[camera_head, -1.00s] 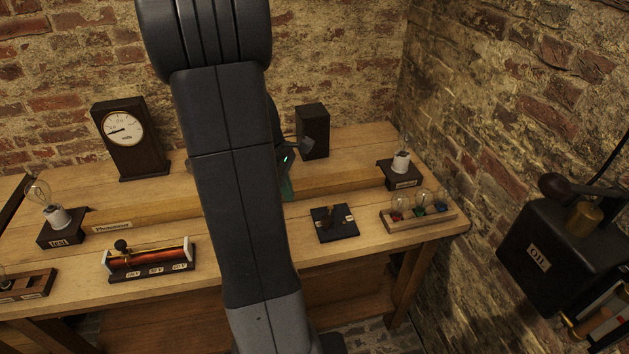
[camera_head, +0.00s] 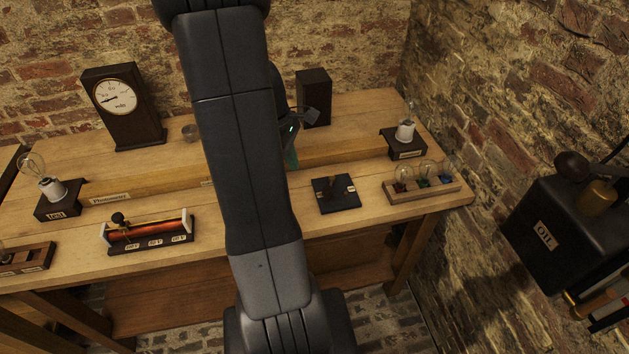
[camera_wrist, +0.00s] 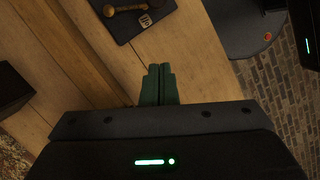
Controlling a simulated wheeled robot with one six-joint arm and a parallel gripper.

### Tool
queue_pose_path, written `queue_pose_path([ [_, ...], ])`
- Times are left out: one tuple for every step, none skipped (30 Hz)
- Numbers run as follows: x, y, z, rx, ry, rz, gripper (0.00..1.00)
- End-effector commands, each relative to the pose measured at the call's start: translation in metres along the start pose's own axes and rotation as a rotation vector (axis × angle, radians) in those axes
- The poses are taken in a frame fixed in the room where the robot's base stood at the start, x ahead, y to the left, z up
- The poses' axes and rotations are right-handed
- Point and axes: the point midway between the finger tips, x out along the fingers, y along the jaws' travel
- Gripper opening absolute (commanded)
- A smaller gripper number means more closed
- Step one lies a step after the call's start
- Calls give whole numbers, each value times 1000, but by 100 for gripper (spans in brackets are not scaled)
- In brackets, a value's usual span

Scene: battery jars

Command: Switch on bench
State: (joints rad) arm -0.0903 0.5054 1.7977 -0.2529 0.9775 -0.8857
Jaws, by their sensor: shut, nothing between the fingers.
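The bench switch (camera_head: 336,197) is a flat black base with a dark lever and small metal parts, on the front half of the wooden bench. It also shows at the top edge of the wrist view (camera_wrist: 127,25), partly cut off, with a brass-coloured part and a small white tag. I cannot tell whether its lever is closed. My gripper (camera_head: 292,160) is left of and behind the switch in the head view, partly hidden by my arm. In the wrist view its green fingers (camera_wrist: 159,68) are together and empty, apart from the switch.
On the bench (camera_head: 365,155), a lamp rack (camera_head: 420,191) stands right of the switch, a lamp socket (camera_head: 404,146) behind it, and a dark box (camera_head: 314,98) further back. A coil (camera_head: 150,236) and clock-like meter (camera_head: 122,110) are left. An oil box (camera_head: 545,240) hangs right.

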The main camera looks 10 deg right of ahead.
Motion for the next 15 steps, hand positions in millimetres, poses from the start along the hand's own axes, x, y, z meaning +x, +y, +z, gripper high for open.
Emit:
queue_pose_path([
  [12, -1, 1, 0, -3, -6, 0],
  [19, -1, 1, 1, -3, -7, 0],
  [28, -1, 0, 1, -2, -6, 0],
  [34, -1, 0, 0, -3, -6, 0],
  [40, -1, 0, 0, -3, -6, 0],
  [48, -1, 1, -1, -3, -6, 0],
  [54, -1, 1, 0, -3, -6, 0],
  [59, -1, 0, 0, -2, -5, 0],
  [67, -1, 1, 1, -2, -6, 0],
  [72, -1, 0, 1, -2, -5, 0],
  [71, -1, 6, 3, -1, -4, 0],
  [71, 0, 13, 4, 0, -2, 0],
  [72, 0, 17, 4, 1, -2, 0],
  [74, -1, 21, 4, 0, -2, 0],
  [75, -1, 25, 4, 0, -2, 0],
])
